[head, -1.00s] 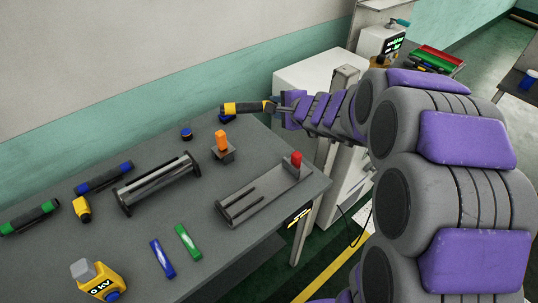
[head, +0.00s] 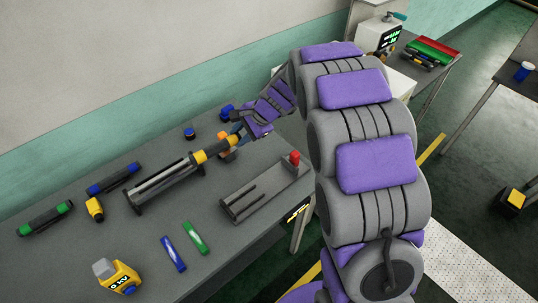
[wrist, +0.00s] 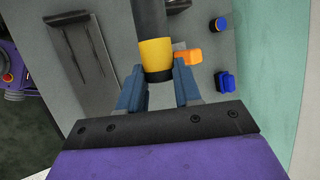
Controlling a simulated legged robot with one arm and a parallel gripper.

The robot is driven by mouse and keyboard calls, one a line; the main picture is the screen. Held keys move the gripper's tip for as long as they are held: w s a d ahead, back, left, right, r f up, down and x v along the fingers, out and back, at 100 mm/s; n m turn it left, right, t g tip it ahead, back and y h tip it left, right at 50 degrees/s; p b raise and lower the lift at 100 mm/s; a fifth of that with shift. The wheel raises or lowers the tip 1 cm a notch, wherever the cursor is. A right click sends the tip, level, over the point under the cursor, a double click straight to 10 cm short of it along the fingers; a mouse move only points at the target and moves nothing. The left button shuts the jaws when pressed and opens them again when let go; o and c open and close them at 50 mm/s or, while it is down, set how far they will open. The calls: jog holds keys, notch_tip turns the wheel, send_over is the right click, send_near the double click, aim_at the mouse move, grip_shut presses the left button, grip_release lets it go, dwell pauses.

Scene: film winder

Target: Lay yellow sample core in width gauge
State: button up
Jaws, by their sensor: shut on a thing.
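My gripper (head: 240,137) is shut on the yellow sample core (head: 215,149), a black cylinder with yellow bands. A grey slotted fixture with a red knob (head: 243,202) stands to the right. I cannot tell which fixture is the width gauge.
An orange-topped block (head: 222,137) is close behind the core, partly hidden. Blue pieces (head: 189,133) (head: 227,111) stand farther back. Green and blue bars (head: 195,238) (head: 172,254) lie in front.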

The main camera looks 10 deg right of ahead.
jog(key=s+d+f+g+h+p, duration=0.2)
jog(key=s+d+f+g+p, duration=0.1)
jog(key=d+f, duration=0.5)
jog(key=shift+s+d+f+g+p, duration=0.4)
jog(key=shift+d+g+p, duration=0.1)
jog(key=shift+d+p, duration=0.3)
jog(key=shift+a, duration=0.1)
